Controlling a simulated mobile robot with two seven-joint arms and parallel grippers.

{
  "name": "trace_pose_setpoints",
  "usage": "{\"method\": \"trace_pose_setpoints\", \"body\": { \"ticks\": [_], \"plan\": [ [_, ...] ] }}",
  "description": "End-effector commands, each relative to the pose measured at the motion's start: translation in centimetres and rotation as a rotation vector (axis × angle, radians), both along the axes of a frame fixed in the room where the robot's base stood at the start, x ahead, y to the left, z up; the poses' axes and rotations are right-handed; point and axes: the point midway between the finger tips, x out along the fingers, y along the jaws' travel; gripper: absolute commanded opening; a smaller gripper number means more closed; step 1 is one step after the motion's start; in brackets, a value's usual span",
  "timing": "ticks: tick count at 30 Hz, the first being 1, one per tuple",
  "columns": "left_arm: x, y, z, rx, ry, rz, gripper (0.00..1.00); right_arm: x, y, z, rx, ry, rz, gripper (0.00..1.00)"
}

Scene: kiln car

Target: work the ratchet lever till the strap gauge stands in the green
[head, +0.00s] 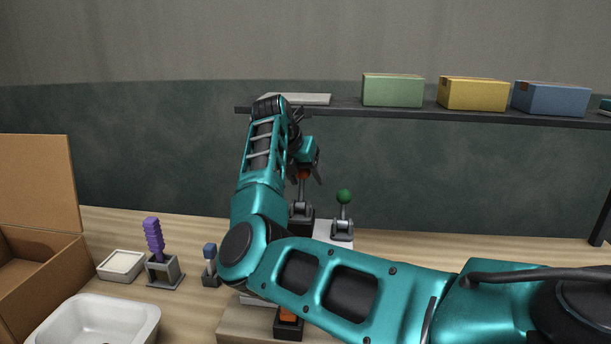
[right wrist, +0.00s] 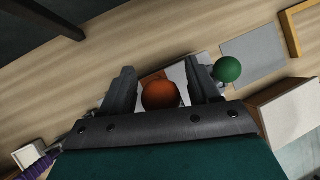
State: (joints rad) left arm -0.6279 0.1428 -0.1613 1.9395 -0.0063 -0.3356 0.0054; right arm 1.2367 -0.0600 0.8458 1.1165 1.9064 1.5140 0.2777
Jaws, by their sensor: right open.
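A lever with an orange-red ball knob (head: 303,175) stands on a dark base (head: 300,219) at the middle of the bench. My right gripper (head: 305,180) is at the knob, its fingers open. In the right wrist view the orange-red knob (right wrist: 160,95) sits between the two spread fingers of my right gripper (right wrist: 163,72), with no clear grip. To the right is a second lever with a green ball knob (head: 344,197); this green knob (right wrist: 227,70) lies just outside one finger. I cannot make out the strap gauge; my right arm covers part of the bench. My left gripper is out of view.
At left are a purple ribbed handle (head: 154,238) in a grey holder, a small pale dish (head: 121,264), a white basin (head: 98,324) and an open cardboard box (head: 38,262). A shelf (head: 470,114) with boxes runs behind. The bench at right (head: 480,246) is clear.

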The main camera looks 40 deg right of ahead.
Motion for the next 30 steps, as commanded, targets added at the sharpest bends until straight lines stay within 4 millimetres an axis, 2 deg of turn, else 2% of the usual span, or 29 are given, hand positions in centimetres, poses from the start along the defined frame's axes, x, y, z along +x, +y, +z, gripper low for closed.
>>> {"method": "trace_pose_setpoints", "body": {
  "ticks": [7,21,24,30],
  "plan": [
    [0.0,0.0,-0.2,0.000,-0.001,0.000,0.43,0.0,0.8,1.1,-0.001,-0.002,0.001,0.61],
    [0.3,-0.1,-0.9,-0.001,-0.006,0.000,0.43,-0.9,5.8,9.1,0.000,-0.003,0.002,0.61],
    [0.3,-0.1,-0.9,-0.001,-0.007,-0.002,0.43,-0.9,6.5,10.1,0.000,-0.002,0.003,0.61],
    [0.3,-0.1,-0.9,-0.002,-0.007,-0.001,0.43,-1.1,6.9,10.9,0.000,0.000,0.000,0.61]
  ]
}}
